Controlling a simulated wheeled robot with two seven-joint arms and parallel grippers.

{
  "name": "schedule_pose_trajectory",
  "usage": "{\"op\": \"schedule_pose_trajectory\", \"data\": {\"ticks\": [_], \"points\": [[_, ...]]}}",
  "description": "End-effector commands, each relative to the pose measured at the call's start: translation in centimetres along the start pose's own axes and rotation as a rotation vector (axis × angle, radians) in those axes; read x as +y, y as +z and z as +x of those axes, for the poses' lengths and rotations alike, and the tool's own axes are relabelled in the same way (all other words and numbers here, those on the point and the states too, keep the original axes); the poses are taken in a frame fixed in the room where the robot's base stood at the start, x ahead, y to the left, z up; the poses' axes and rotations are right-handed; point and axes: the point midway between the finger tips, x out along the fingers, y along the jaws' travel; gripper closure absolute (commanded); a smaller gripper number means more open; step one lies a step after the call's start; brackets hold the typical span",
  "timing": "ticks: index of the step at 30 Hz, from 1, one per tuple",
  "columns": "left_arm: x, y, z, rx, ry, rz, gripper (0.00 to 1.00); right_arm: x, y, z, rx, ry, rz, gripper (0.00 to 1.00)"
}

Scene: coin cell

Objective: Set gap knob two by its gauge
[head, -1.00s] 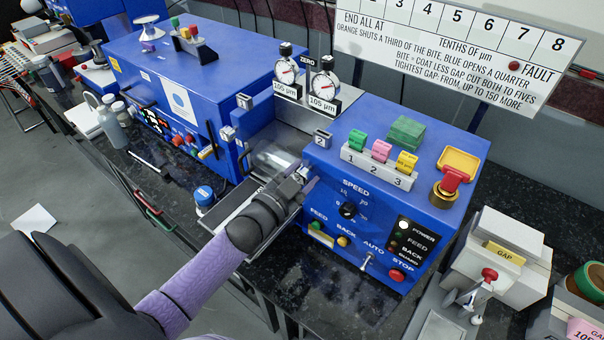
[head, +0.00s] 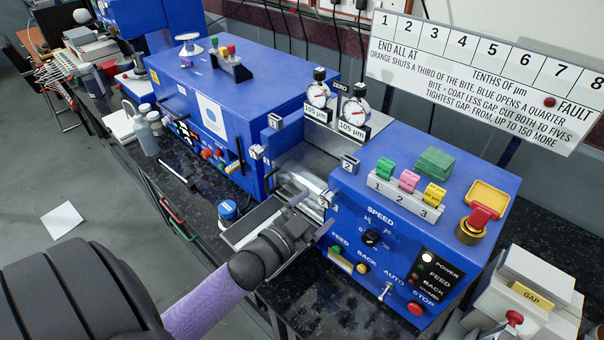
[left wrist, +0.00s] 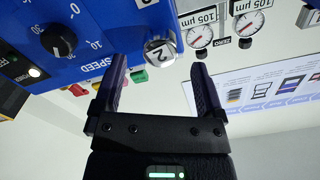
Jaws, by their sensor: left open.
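Gap knob two (head: 349,165) is a small silver knob marked 2 at the upper left edge of the blue control box. In the left wrist view the knob (left wrist: 160,53) shows upside down, in the space ahead of and between the fingertips. My left gripper (head: 312,215) is open and empty, below and left of the knob in the head view; it also shows in the left wrist view (left wrist: 159,72). Two dial gauges stand behind the rollers: a left gauge (head: 318,94) and a right gauge (head: 355,111), both over 105 µm plates. Their needles are too small to read exactly.
The control box front holds a speed dial (head: 371,237), buttons and a toggle (head: 385,291). Green, pink and yellow rolls (head: 409,181) sit on top, near a red stop handle (head: 478,217). A sign (head: 480,75) hangs behind. A metal tray (head: 250,225) lies under my gripper.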

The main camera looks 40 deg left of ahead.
Motion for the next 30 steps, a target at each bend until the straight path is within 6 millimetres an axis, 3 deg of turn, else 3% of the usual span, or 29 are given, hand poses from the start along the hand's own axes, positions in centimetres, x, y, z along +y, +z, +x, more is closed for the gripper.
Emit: {"op": "schedule_pose_trajectory", "data": {"ticks": [3,9,23,26,30], "points": [[0.0,0.0,-3.0,-0.004,0.002,-0.001,0.10,0.0,0.0,-0.3,0.000,-0.001,0.001,0.41],[0.0,0.0,-5.5,0.000,0.000,-0.001,0.10,-0.1,0.0,-0.3,0.000,-0.002,0.001,0.41],[0.1,0.0,-5.7,-0.010,-0.001,-0.004,0.10,-0.1,-0.1,-0.3,0.001,-0.003,0.001,0.41],[1.0,0.5,-5.4,-0.133,-0.005,-0.045,0.10,-0.1,-0.1,-0.3,0.001,-0.003,0.001,0.41],[4.1,1.5,-6.5,-0.469,0.027,-0.154,0.10,-0.2,-0.1,-0.3,0.001,-0.003,0.001,0.41]]}}
